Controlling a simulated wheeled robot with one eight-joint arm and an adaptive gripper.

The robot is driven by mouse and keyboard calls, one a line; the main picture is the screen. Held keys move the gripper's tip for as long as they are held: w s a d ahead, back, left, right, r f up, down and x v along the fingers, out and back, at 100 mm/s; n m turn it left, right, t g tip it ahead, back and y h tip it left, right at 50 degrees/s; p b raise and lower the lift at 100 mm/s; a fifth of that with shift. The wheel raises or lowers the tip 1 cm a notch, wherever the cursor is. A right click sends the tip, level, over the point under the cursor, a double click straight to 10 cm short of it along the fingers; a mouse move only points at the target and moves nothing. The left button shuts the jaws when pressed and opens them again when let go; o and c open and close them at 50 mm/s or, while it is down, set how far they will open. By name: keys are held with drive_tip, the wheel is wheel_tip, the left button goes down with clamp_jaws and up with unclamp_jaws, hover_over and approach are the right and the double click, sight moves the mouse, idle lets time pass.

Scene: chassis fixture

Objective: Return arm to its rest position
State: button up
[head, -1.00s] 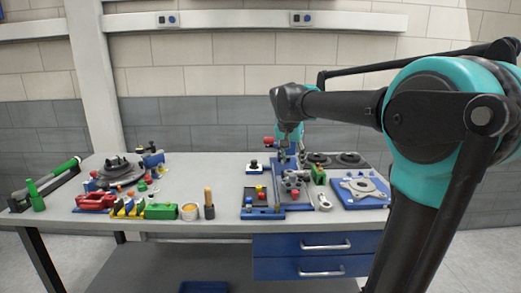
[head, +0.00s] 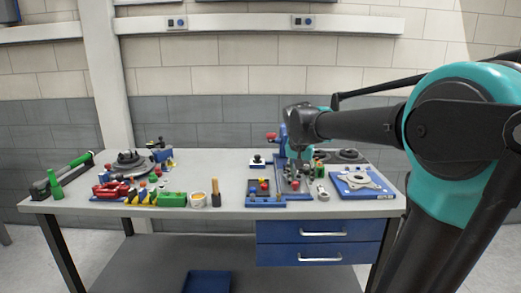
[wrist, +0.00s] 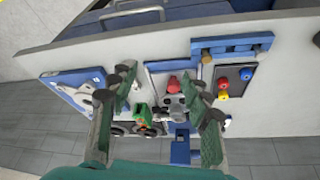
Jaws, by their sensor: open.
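My gripper (wrist: 163,95) is open in the wrist view. Its two green fingers are spread on either side of the middle of the picture, with no object held between them. In the head view my gripper (head: 297,160) hangs over the right half of the workbench (head: 225,165), above the blue fixture. My arm reaches in from the right, and my wrist hides part of the fixture. A grey fixture part with a red knob (wrist: 173,82) shows between the fingers in the wrist view; I cannot tell how far below it is.
A blue tray with a grey plate (head: 360,182) lies right of the fixture. A small blue tray with coloured knobs (head: 263,193) lies left of it. Red, yellow and green clamps (head: 172,198) stand at the front left. The bench middle is mostly clear.

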drive_tip(key=s+d+f+n+y, duration=0.1)
drive_tip(key=s+d+f+n, duration=0.1)
drive_tip(key=s+f, duration=0.9)
drive_tip(key=s+d+f+n, duration=0.2)
drive_tip(key=s+f, duration=0.9)
drive_tip(key=shift+s+d+f+n+y, duration=0.25)
drive_tip(key=shift+s+d+n+y, duration=0.05)
drive_tip(key=shift+d+y, duration=0.1)
